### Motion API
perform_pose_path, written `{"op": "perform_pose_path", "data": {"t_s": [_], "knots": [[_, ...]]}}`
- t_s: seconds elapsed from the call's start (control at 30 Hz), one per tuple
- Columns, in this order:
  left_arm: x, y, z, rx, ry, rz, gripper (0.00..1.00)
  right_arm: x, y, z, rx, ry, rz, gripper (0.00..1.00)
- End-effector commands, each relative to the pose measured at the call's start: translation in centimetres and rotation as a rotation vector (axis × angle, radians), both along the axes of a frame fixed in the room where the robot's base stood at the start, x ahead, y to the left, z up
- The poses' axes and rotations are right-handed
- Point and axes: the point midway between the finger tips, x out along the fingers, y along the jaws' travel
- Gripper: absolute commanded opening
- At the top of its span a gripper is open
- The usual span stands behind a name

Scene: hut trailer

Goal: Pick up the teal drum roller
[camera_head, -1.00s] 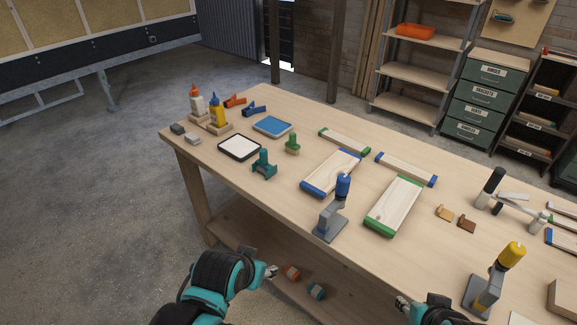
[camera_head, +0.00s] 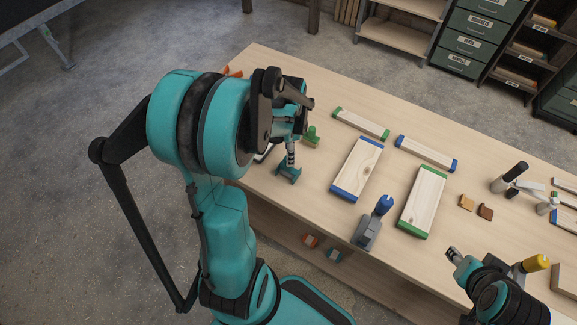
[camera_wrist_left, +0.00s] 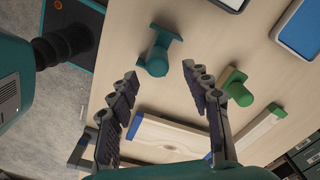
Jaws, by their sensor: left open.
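The teal drum roller (camera_head: 288,174) stands on the workbench near its left front edge. Its upper part is partly hidden by my left gripper in the head view. In the left wrist view the drum roller (camera_wrist_left: 157,55) lies just beyond and between the fingertips. My left gripper (camera_head: 291,150) is above it, and its two fingers (camera_wrist_left: 160,72) are spread apart with nothing between them. My right gripper (camera_head: 454,254) is low at the right, by the bench's front edge; its opening is too small to tell.
A green roller (camera_wrist_left: 237,88) stands close beside the teal one. A white-and-black tray (camera_head: 263,154) and a blue tray (camera_wrist_left: 300,28) lie nearby.

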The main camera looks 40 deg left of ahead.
Motion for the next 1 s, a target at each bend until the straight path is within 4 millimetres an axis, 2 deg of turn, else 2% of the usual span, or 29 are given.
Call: {"op": "perform_pose_path", "data": {"t_s": [0.33,0.63,0.67,0.8,0.83,1.0], "knots": [[-0.4,0.3,-5.0,0.001,-0.002,0.002,0.49,0.0,0.0,-1.6,0.000,0.000,0.000,0.40],[-0.4,0.3,-5.5,0.001,-0.002,0.002,0.49,0.0,0.0,-1.6,0.000,0.000,0.000,0.40],[-0.4,0.3,-5.4,0.001,-0.002,0.002,0.43,0.0,0.0,-1.6,0.000,0.000,0.000,0.40],[-0.4,0.3,-5.4,0.001,-0.002,0.002,0.07,0.0,0.0,-1.6,0.000,0.000,0.000,0.40],[-0.4,0.3,-5.4,0.001,-0.002,0.002,0.00,0.0,0.0,-1.6,0.000,0.000,0.000,0.40],[-0.4,0.3,-5.4,0.001,-0.002,0.002,0.00,0.0,0.0,-1.6,0.000,0.000,0.000,0.40]]}}
